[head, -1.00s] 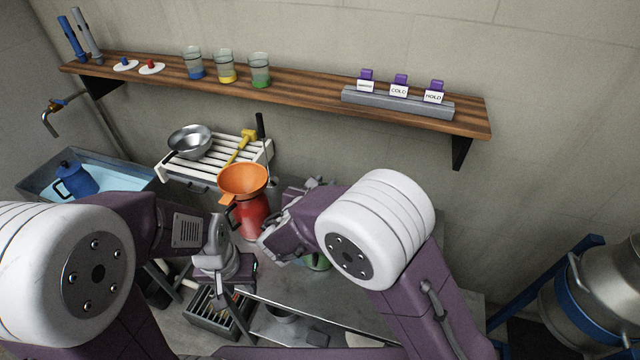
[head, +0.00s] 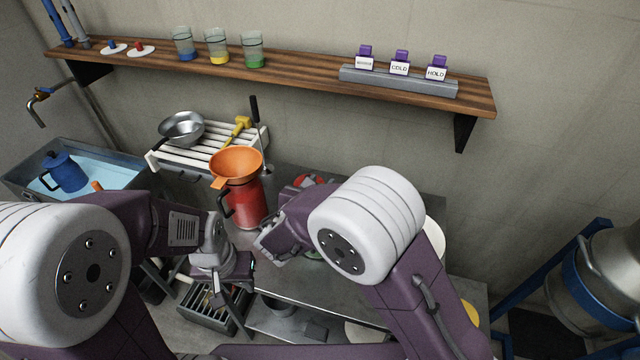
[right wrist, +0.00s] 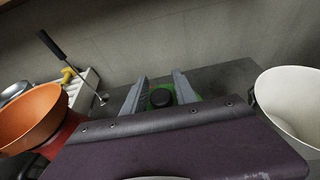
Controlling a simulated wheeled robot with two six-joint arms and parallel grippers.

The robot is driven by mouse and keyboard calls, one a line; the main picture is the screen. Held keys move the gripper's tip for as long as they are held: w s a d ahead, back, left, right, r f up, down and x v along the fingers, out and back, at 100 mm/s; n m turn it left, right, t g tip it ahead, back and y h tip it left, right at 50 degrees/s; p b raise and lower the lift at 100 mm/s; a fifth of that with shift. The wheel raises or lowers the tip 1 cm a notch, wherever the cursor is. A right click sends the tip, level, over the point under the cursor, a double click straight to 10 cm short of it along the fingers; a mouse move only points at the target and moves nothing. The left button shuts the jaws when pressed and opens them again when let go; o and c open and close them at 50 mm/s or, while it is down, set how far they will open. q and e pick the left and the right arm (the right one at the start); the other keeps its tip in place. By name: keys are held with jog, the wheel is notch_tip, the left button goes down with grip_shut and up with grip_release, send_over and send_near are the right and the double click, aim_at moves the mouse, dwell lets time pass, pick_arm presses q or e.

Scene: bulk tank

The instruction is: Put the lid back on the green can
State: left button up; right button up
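The green can is mostly hidden behind my right arm in the head view, with only a sliver of green (head: 314,254) showing. In the right wrist view a green round top (right wrist: 160,98) with a black knob lies between and beyond the fingers. I cannot tell whether it is the loose lid or sits on the can. My right gripper (right wrist: 160,82) has its fingers apart, with visible space on both sides of the knob. My left gripper (head: 230,298) hangs at the table's front left, above a dark slotted crate; its finger gap is unclear.
A red can (head: 246,206) with an orange funnel (head: 237,163) stands just left of my right gripper. A white container (right wrist: 292,108) stands to the right. A slatted rack (head: 180,160) and water basin (head: 120,172) are at left. A shelf (head: 300,75) runs above.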

jog(key=shift+o, duration=0.7)
jog(key=shift+s+a+r, duration=0.1)
jog(key=shift+s+a, duration=0.1)
jog(key=shift+s, duration=0.1)
jog(key=v, duration=0.8)
jog(key=shift+s, duration=0.15)
